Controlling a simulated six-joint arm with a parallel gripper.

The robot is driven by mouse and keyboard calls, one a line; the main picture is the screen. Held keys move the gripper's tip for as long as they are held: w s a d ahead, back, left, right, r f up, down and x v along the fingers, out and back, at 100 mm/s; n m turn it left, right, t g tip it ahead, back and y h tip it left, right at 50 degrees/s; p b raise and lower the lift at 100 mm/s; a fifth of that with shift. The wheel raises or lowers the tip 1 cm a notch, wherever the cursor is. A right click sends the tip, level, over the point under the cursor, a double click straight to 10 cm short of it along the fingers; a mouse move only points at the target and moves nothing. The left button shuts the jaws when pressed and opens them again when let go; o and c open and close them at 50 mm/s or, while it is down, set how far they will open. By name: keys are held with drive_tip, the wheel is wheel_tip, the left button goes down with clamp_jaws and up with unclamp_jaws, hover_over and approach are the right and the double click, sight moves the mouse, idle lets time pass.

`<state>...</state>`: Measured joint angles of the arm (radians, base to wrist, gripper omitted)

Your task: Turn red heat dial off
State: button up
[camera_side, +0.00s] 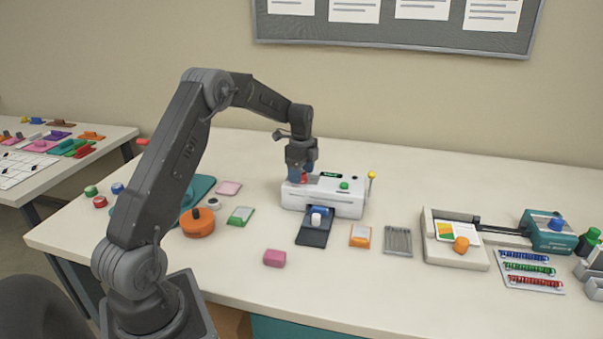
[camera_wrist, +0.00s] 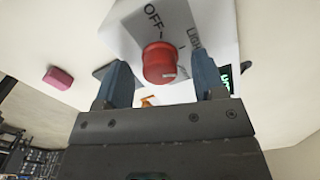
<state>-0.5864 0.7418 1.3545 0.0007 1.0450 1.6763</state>
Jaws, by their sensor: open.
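The red heat dial (camera_wrist: 160,60) sits on the white laminator's top panel, beside printed OFF and partly cut-off "Ligh" marks. A small pale mark shows on the dial's side nearest my gripper, away from OFF. My gripper (camera_wrist: 161,66) is open, with one blue-grey finger on each side of the dial; gaps show between fingers and dial. In the side view, my gripper (camera_side: 302,172) points down over the left end of the laminator (camera_side: 335,200). A little red of the dial (camera_side: 304,178) shows there between the fingers; the rest is hidden.
The laminator also has a green button (camera_side: 344,185) and a yellow-tipped lever (camera_side: 371,176). A dark tray (camera_side: 314,238) with a white knob lies in front. An orange round container (camera_side: 198,222), a pink block (camera_side: 274,258) and a paper trimmer (camera_side: 455,256) stand around.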

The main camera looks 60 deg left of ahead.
drive_tip(key=shift+f, duration=0.25)
drive_tip(key=c, duration=0.9)
